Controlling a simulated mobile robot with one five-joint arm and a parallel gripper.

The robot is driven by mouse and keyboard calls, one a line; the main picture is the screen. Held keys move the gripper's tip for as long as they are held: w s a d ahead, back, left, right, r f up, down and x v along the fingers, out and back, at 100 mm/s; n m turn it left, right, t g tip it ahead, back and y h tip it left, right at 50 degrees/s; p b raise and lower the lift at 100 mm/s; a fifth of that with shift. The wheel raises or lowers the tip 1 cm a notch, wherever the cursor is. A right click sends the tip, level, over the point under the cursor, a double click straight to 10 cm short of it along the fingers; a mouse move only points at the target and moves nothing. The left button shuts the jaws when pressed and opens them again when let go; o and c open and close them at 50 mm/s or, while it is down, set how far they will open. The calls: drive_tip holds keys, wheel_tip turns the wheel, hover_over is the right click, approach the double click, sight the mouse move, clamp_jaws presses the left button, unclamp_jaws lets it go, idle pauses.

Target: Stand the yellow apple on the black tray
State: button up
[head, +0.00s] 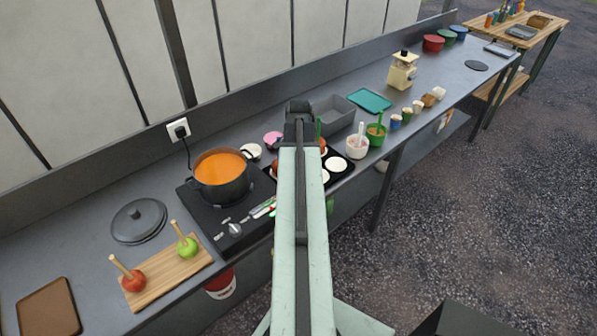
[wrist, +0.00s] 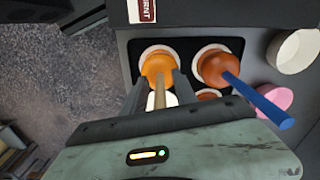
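The yellow apple (wrist: 158,66), an orange-yellow ball on a pale wooden stick, stands on a white round in the black tray (wrist: 187,52) in the wrist view. My gripper (wrist: 159,86) has its fingers on either side of the stick, with gaps showing, so it looks open around it. A red-brown apple (wrist: 215,65) with a blue stick stands on another round beside it. In the head view, the tray (head: 340,177) shows beside my arm with a bare white round (head: 335,164); my arm hides the yellow apple and my fingertips.
An orange-filled pot (head: 221,172) stands on the hob left of the tray. A white cup (head: 357,147) and a green cup (head: 376,135) stand close on its right. A grey bin (head: 334,113) is behind. A wooden board (head: 166,272) holds red and green apples.

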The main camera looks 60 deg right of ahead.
wheel_tip(320, 180, up, 13)
drive_tip(key=p, duration=1.2)
drive_tip(key=shift+f, duration=0.2)
drive_tip(key=shift+f, duration=0.15)
drive_tip(key=shift+w+a, duration=0.15)
drive_tip(key=shift+w, duration=0.05)
drive_tip(key=w+a+n, duration=0.6)
drive_tip(key=w+a, duration=0.6)
drive_tip(key=a, duration=0.1)
drive_tip(key=w+a+n, duration=0.3)
drive_tip(key=a+n, duration=0.1)
drive_tip(key=a, duration=0.8)
drive_tip(key=w+a+n, duration=0.3)
drive_tip(key=a+n, duration=0.2)
drive_tip(key=a, duration=0.7)
drive_tip(key=w+a+n, duration=0.3)
drive_tip(key=a+n, duration=0.1)
drive_tip(key=a, duration=0.9)
drive_tip(key=shift+n, duration=0.3)
